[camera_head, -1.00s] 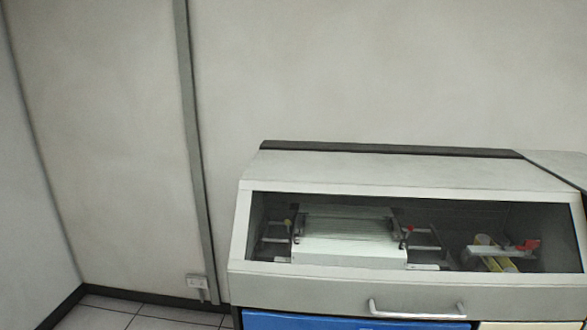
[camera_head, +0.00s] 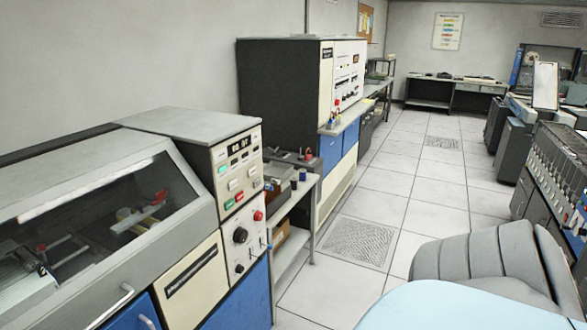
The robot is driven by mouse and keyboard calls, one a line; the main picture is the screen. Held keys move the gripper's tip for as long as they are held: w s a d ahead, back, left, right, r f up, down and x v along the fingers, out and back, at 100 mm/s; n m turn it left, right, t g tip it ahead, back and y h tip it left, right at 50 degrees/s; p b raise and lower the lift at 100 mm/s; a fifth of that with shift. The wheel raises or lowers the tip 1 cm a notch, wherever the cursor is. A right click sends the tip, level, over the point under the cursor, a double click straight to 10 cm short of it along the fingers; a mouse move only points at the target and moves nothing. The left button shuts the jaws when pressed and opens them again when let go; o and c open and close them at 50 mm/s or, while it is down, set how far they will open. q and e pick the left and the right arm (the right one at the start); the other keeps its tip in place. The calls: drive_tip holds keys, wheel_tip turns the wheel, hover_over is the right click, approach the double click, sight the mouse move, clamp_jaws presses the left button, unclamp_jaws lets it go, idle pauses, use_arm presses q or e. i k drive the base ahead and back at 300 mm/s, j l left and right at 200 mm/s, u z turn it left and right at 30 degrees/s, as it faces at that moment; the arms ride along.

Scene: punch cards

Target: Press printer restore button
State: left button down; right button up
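The printer (camera_head: 85,195) stands at the left, with a slanted glass window over its mechanism. Its control panel (camera_head: 237,172) is at its right end, facing the aisle. The panel has a small dark display at the top and several buttons below it, including a red button (camera_head: 228,204) and a green button (camera_head: 229,203). Lower down are a black knob (camera_head: 240,235) and a round red button (camera_head: 258,215). The labels are too small to read, so I cannot tell which button is restore. Neither of my grippers is in view.
A grey padded chair-like shape (camera_head: 487,260) and a pale blue surface (camera_head: 440,305) fill the lower right. A small shelf table (camera_head: 295,185) and a tall machine (camera_head: 280,85) stand beyond the printer. The tiled aisle (camera_head: 385,215) is open. More machines line the right side.

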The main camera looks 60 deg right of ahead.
sight(233, 185)
drive_tip(key=z, duration=1.55)
